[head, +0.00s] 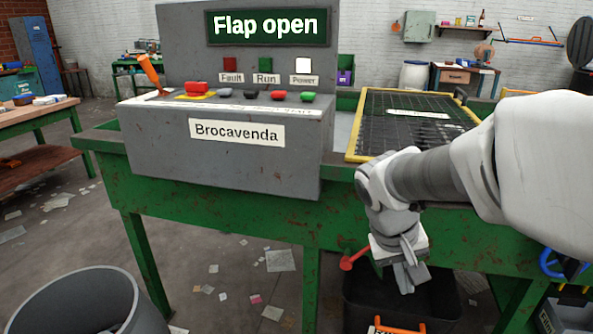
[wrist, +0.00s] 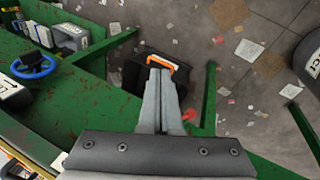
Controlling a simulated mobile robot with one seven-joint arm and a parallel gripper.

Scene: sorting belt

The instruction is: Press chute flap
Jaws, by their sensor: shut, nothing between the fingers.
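The grey control console (head: 220,155) marked Brocavenda stands on the green bench, with a display (head: 266,26) reading "Flap open". Its sloped top has a large red button (head: 198,88) on a yellow plate, several small buttons including a green one (head: 307,97), and an orange lever (head: 149,70) at left. I cannot make out which part is the chute flap. My gripper (head: 409,280) is shut and empty, pointing down in front of the bench, right of and below the console. A red-ended lever (head: 352,261) is just left of it. The wrist view shows the fingers (wrist: 160,75) together.
A yellow-edged black mesh belt (head: 400,125) lies behind my arm. A blue wheel (head: 560,263) is at right. A grey barrel (head: 100,300) stands front left. Paper scraps litter the floor.

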